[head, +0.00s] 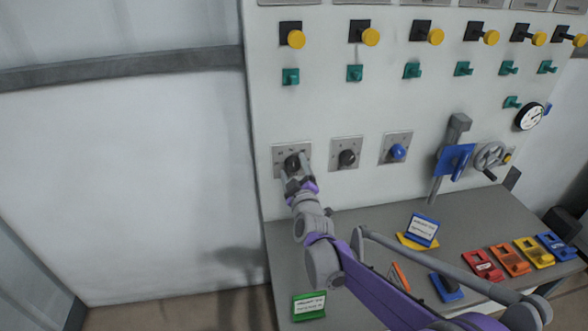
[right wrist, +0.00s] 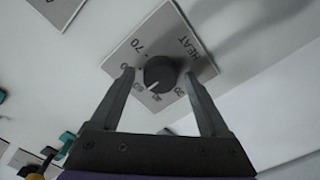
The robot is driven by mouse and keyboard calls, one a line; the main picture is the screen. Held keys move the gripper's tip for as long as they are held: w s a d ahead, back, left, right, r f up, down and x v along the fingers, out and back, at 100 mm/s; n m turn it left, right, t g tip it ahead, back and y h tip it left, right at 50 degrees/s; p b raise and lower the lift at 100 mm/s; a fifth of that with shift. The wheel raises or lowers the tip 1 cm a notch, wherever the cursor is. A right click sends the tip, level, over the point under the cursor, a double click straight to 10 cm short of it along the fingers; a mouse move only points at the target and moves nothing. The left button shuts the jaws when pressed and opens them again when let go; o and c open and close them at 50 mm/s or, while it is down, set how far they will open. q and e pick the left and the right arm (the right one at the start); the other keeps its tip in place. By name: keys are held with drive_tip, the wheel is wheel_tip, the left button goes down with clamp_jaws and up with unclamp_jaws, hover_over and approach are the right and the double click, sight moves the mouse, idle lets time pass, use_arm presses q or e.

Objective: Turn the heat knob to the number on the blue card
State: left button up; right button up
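The heat knob (right wrist: 160,72) is a round dark knob on a grey plate marked HEAT with a ring of numbers. A white mark on its lower left edge points roughly between the lower left and bottom numbers, too blurred to read exactly. In the head view the knob (head: 292,162) is the leftmost of three. My right gripper (head: 294,172) is at it. In the right wrist view its fingers (right wrist: 158,76) stand on either side of the knob, apart, with gaps visible. The blue card (head: 424,228) stands tilted on the bench; its print is too small to read. My left gripper is out of view.
Two more knobs, dark (head: 347,158) and blue (head: 398,152), sit right of the heat knob. A lever (head: 454,160) and a handwheel (head: 489,157) are further right. A green card (head: 309,306) and several coloured blocks lie on the grey bench (head: 350,220).

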clamp_jaws()
idle(0.3)
drive_tip(key=m, duration=0.4)
drive_tip(key=shift+b, duration=0.3)
drive_tip(key=m, duration=0.9)
drive_tip(key=m+p, duration=0.1)
drive_tip(key=m, duration=0.3)
drive_tip(key=shift+d+m, duration=0.1)
drive_tip(key=shift+m, duration=0.3)
